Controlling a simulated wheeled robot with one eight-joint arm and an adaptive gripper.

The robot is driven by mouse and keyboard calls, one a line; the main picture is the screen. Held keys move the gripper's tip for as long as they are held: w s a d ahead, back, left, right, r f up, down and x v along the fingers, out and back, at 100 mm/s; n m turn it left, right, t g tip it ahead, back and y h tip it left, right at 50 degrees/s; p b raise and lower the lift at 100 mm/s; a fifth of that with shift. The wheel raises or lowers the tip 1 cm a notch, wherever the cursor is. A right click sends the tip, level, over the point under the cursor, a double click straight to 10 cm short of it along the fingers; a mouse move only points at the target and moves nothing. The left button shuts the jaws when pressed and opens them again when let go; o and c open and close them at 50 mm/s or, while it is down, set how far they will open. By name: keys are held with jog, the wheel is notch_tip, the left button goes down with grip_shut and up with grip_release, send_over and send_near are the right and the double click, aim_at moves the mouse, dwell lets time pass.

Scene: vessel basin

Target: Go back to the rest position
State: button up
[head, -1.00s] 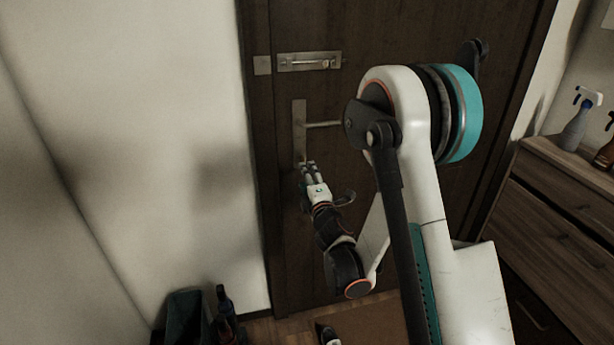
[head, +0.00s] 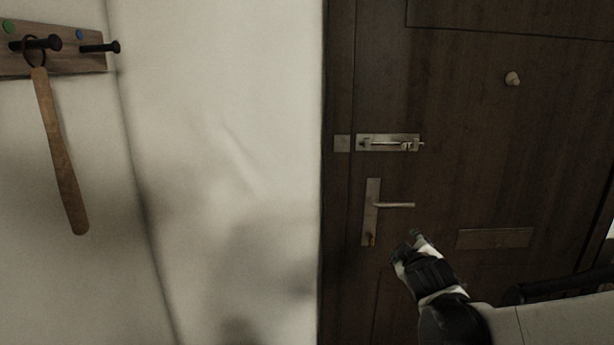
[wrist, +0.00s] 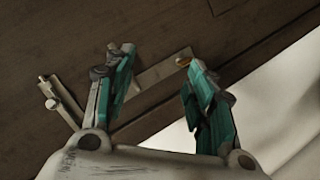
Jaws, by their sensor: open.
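My gripper (head: 414,236) is low in front of the dark door, just right of and below the door handle (head: 393,205) in the head view. In the wrist view my gripper (wrist: 155,70) shows two teal-padded fingers spread apart with nothing between them. The handle's metal plate (wrist: 160,78) shows beyond the fingertips, with a small brass-coloured spot (wrist: 183,61) at its end. I cannot tell whether the left finger touches the plate. My arm runs in from the lower right of the head view.
At left, a wooden paddle-shaped tag (head: 59,150) hangs from a peg rack (head: 62,54). The pale wall (head: 230,90) between is clear.

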jog(key=s+a+f+m+g+y, duration=0.1)
jog(key=s+m+g, duration=0.1)
jog(key=s, duration=0.7)
jog(key=s+a+m+g+y, duration=0.1)
jog(key=s+a+m+g, duration=0.1)
jog(key=s, duration=0.7)
jog(key=s+a+f+m+g, duration=0.1)
jog(key=s+m, duration=0.3)
jog(key=s, duration=0.6)
jog(key=shift+a+f+g+y, duration=0.25)
jog(key=shift+f+g+y, duration=0.15)
jog(key=shift+g, duration=0.3)
